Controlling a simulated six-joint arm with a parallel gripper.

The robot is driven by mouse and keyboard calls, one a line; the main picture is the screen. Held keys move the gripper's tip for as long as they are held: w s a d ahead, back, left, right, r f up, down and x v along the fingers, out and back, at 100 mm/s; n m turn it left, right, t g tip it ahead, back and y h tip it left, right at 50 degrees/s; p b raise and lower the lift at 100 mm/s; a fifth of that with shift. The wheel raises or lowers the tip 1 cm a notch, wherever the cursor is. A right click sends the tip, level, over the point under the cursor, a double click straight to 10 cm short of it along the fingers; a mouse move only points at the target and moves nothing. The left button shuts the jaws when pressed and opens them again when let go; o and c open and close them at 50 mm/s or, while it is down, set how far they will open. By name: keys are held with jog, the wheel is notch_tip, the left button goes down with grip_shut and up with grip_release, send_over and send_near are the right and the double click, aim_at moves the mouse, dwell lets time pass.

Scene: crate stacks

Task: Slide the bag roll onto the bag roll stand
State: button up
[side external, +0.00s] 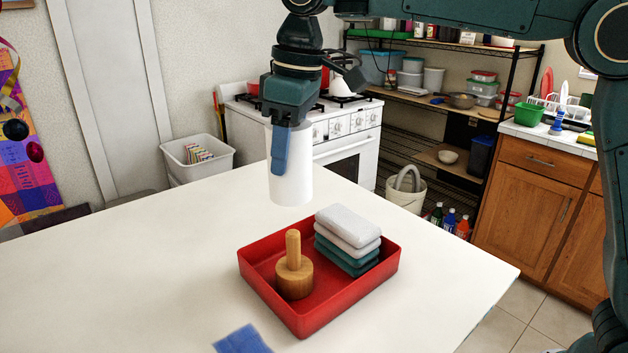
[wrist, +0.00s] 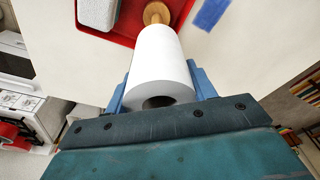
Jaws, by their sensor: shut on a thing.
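The bag roll (side external: 291,178) is a white cylinder held upright in my gripper (side external: 280,150), above the table behind the red tray. My gripper is shut on it, with a blue finger on each side in the wrist view (wrist: 160,88). The roll (wrist: 161,60) shows its dark open core toward the wrist camera. The bag roll stand (side external: 294,278) is a wooden base with an upright peg, standing in the left part of the red tray (side external: 344,315). The roll is apart from the stand and higher than its peg. In the wrist view the stand (wrist: 155,13) is partly hidden behind the roll.
A stack of white and teal folded cloths (side external: 347,240) fills the right part of the tray, close to the stand. A blue flat piece (side external: 243,340) lies on the white table (side external: 130,270) in front of the tray. The table's left side is clear.

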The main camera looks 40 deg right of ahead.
jog(key=shift+f, duration=0.1)
send_over(291, 232)
jog(key=shift+f, duration=2.75)
jog(key=shift+f, duration=4.35)
dwell(0.5)
jog(key=o, duration=1.1)
